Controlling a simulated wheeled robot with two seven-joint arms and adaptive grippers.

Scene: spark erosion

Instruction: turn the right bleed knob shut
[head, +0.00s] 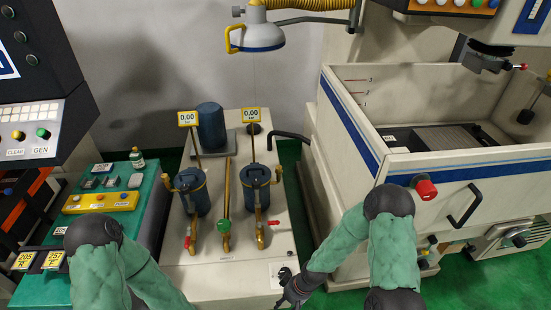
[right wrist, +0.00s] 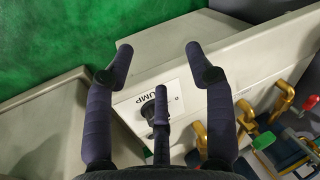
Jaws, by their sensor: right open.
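The right bleed knob, a small red handle (head: 273,222), sticks out sideways at the foot of the right blue filter canister (head: 256,186) in the head view. My right gripper (head: 287,285) is nearer the cabinet's front edge, below the knob and apart from it. In the right wrist view my right gripper (right wrist: 160,65) is open and empty, its fingers spread over the PUMP label and a black switch (right wrist: 150,109). A red handle (right wrist: 284,88) and a green handle (right wrist: 263,140) show at right there; I cannot tell which canister the red one belongs to. My left gripper is outside the views.
The left canister (head: 190,192) has its own red handle (head: 187,241), and a green-handled valve (head: 224,225) stands between. Gauge posts (head: 252,115) rise behind. A large white tank (head: 440,165) with a red knob (head: 426,188) stands to the right, a green-topped console (head: 120,205) to the left.

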